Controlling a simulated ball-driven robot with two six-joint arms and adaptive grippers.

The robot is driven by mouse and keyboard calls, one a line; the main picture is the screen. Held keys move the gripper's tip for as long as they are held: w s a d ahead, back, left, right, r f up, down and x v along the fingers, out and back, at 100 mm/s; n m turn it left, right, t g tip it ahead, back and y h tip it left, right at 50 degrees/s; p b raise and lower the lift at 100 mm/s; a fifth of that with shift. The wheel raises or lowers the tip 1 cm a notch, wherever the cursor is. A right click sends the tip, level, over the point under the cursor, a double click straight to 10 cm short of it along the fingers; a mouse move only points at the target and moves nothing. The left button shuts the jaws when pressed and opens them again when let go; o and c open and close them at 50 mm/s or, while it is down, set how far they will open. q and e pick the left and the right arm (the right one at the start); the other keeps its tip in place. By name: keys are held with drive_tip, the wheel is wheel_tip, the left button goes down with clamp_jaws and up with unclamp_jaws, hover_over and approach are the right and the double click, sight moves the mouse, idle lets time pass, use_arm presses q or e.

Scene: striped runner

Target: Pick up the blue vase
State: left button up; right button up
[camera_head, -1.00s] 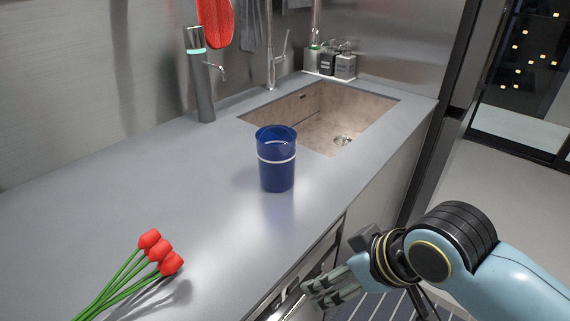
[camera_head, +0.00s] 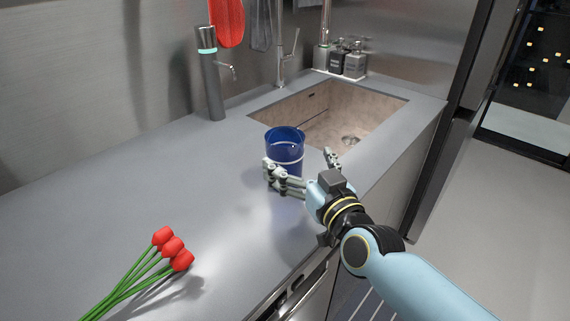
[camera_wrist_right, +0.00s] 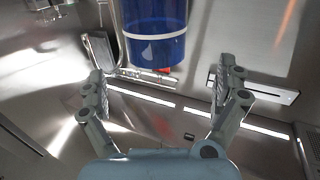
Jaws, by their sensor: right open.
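The blue vase (camera_head: 285,143) stands upright on the grey counter, just in front of the sink. It is a see-through blue cup shape with a white band. My right gripper (camera_head: 301,168) is open on the near side of the vase, and its fingers hide the lower part of it. In the right wrist view the vase (camera_wrist_right: 155,28) is beyond the fingertips and between their lines. The open gripper (camera_wrist_right: 160,72) holds nothing there. My left gripper is not in view.
Red tulips (camera_head: 170,246) with green stems lie on the counter (camera_head: 150,190) at the lower left. The sink (camera_head: 345,120) is behind the vase. Soap bottles (camera_head: 347,60) and a tall dispenser (camera_head: 211,75) stand at the back. The counter left of the vase is clear.

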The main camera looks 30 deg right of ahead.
sight(278, 130)
drive_tip(key=w, duration=0.2)
drive_tip(key=shift+w+d, duration=0.15)
drive_tip(key=shift+w, duration=0.25)
drive_tip(key=w, duration=0.3)
drive_tip(key=w+d, duration=0.1)
drive_tip(key=w, duration=0.1)
drive_tip(key=shift+w, duration=0.35)
drive_tip(key=shift+r, duration=0.1)
drive_tip(key=shift+s, duration=0.1)
drive_tip(key=shift+c, duration=0.3)
drive_tip(key=c, duration=1.6)
